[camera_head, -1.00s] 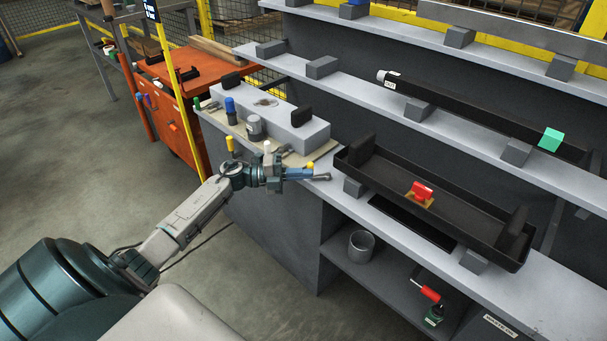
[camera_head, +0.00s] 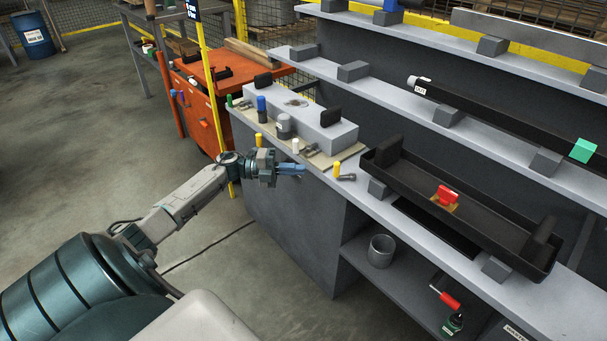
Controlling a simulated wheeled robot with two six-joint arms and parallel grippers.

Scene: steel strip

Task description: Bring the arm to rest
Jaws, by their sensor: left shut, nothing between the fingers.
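My left arm comes in from the lower left. Its gripper (camera_head: 292,170) is shut and empty, at the front left edge of the grey bench (camera_head: 365,205). The gripper seems to be over or just in front of the edge; its exact height is hard to tell. Small items stand close by: a yellow-topped piece (camera_head: 337,169) with a grey metal part beside it, and a white-capped piece (camera_head: 295,146). My right gripper is not in view.
A grey block (camera_head: 310,128) with black end posts stands behind the gripper. An orange cabinet (camera_head: 205,115) stands at the back left. The floor at left is clear.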

